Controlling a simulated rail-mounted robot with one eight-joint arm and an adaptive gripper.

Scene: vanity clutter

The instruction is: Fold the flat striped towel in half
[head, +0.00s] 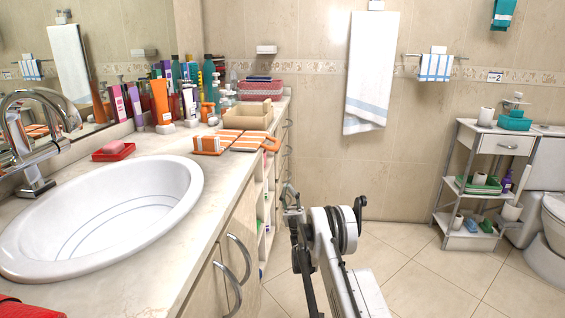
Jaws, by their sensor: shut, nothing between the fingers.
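An orange-and-white striped towel (248,141) lies on the countertop beyond the sink, close to the counter's right edge. My gripper (289,192) is shut and empty. It is in front of the cabinet side, to the right of and lower in the picture than the towel, and apart from it.
A beige open box (255,118) stands just behind the towel. Several bottles and tubes (160,101) crowd the counter along the mirror. A white sink (110,215) fills the near counter, with a red soap dish (112,152) beside it.

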